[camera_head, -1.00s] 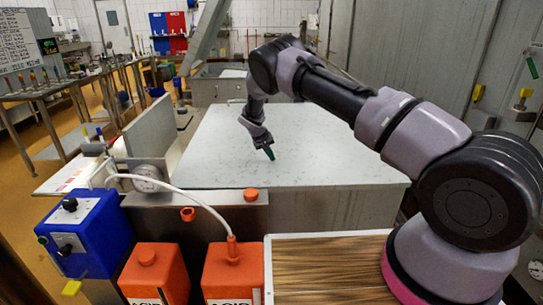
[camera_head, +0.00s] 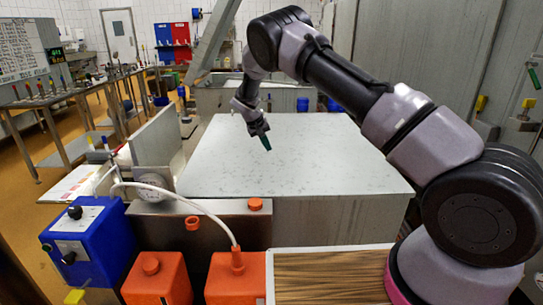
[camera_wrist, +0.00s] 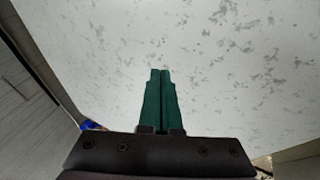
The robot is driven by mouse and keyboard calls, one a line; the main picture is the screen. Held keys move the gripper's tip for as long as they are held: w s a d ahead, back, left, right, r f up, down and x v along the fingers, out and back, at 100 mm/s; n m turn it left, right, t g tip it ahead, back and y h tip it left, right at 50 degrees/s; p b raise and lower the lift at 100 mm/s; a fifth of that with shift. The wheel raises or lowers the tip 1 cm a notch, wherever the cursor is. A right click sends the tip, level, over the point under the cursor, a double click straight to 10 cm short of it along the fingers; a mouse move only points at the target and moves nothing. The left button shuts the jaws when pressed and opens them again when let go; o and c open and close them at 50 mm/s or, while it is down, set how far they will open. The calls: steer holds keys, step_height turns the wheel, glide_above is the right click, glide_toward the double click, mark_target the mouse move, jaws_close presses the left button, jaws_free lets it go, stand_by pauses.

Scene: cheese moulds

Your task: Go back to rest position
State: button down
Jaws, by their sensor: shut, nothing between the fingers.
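My gripper (camera_head: 266,142) hangs over the grey-white speckled work surface (camera_head: 310,165), with its green fingers pointing down. In the wrist view the two green fingers of my gripper (camera_wrist: 160,72) lie side by side, shut, with nothing between them. The speckled surface (camera_wrist: 230,50) fills most of the view beyond the fingertips. The fingers appear clear of the surface.
A metal panel (camera_head: 158,138) with a round gauge (camera_head: 153,187) stands left of the surface. Orange containers (camera_head: 235,278) and a blue pump box (camera_head: 85,240) are at the front left. Blue items (camera_head: 303,104) stand behind the surface. The worktop is clear.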

steer(key=s+d+r+m+y, duration=0.1)
steer(key=s+d+r, duration=0.4)
steer(key=r, duration=0.5)
steer(key=s+d+r+m+y, duration=0.2)
steer(key=s+d+r, duration=0.3)
steer(key=r, duration=0.5)
steer(key=s+d+r+m+y, duration=0.1)
steer(key=s+d+r, duration=0.4)
steer(key=r, duration=0.6)
steer(key=s+d+r+m+t+y, duration=0.1)
steer(key=s+d+r, duration=0.3)
steer(key=s, duration=0.4)
steer(key=s+d+r+t+y, duration=0.1)
steer(key=s+d+r, duration=0.3)
steer(key=s, duration=0.4)
steer(key=s+t, duration=0.1)
steer(key=s, duration=1.2)
steer(key=shift+s+d+f+m+t, duration=0.15)
steer(key=shift+d+f+m+t, duration=0.15)
steer(key=shift+d+f, duration=0.15)
